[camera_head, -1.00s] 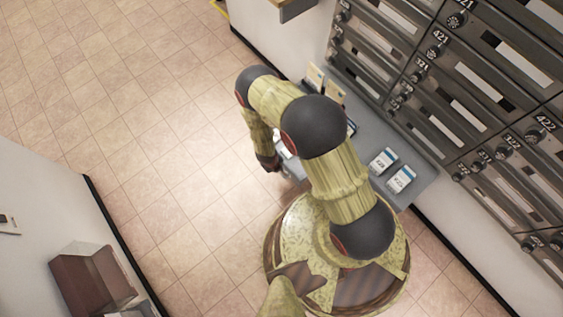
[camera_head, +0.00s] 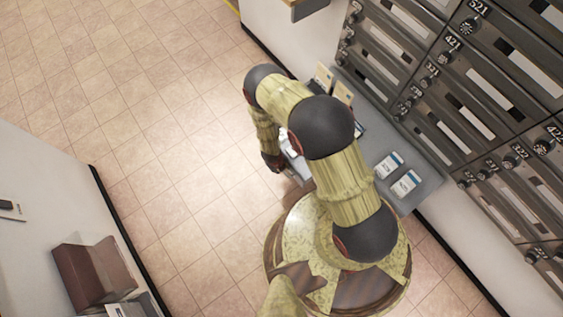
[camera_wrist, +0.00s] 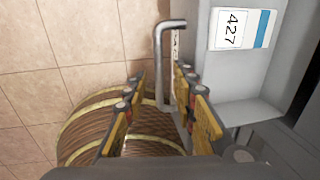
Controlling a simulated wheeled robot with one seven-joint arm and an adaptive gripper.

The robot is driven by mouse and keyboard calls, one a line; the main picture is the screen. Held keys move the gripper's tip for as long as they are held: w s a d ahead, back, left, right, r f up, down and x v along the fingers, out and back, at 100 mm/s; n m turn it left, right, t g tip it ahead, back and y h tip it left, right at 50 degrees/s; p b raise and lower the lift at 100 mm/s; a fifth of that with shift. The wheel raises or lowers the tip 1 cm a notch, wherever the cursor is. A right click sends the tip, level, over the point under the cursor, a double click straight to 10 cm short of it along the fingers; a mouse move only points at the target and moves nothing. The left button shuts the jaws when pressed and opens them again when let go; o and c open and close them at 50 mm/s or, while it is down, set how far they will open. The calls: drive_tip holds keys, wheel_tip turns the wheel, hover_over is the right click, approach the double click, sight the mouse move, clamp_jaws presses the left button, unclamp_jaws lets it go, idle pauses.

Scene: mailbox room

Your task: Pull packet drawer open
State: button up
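The wrist view shows a grey bar handle (camera_wrist: 164,62) with a bent end, on the front of a grey drawer (camera_wrist: 246,113). A white packet with a blue stripe, marked 427 (camera_wrist: 232,30), lies at the drawer. My gripper (camera_wrist: 158,80) is open, with one finger on each side of the handle. The handle looks nearer the right finger; contact cannot be told. In the head view my arm hides most of the drawer, and a pale grey part (camera_head: 295,160) shows beside my wrist. My fingertips are hidden there.
A grey shelf (camera_head: 428,180) juts from the wall of numbered mailboxes (camera_head: 480,90). Two white packets (camera_head: 388,165) (camera_head: 405,184) lie on it, and cards (camera_head: 324,75) stand at its far end. Tiled floor (camera_head: 150,130) is clear to the left. A brown box (camera_head: 95,272) stands at lower left.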

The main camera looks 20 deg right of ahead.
wheel_tip(320, 180, up, 12)
drive_tip(key=a, duration=0.2)
drive_tip(key=shift+s, duration=0.4)
drive_tip(key=shift+f, duration=0.15)
idle(0.3)
